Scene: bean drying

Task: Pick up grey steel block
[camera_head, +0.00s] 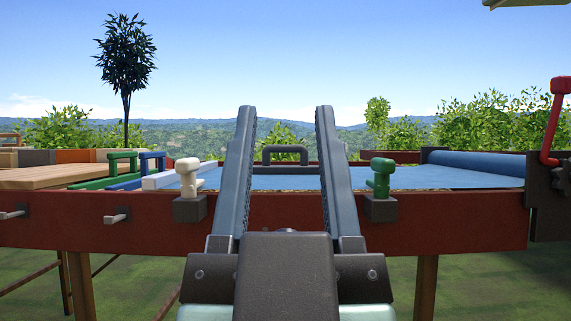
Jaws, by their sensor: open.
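My gripper (285,112) is in the lower middle of the head view. Its two long grey fingers point up and away, wide apart, with nothing between them. No plain grey steel block shows clearly. Two dark grey blocks are fixed to the red-brown table front: one under a white knob (188,176), left of my fingers, and one under a green knob (380,177), right of them. A dark grey handle (286,149) shows beyond the gap between my fingers. I cannot tell whether any of these is the grey steel block. My fingers and wrist hide part of the table.
The red-brown table (450,219) spans the view, with a blue sheet (405,178) rolled up at right. A red crank (552,125) stands far right. Green handle (122,160), blue handle (152,159), wooden board (60,176) and two pegs are at left.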

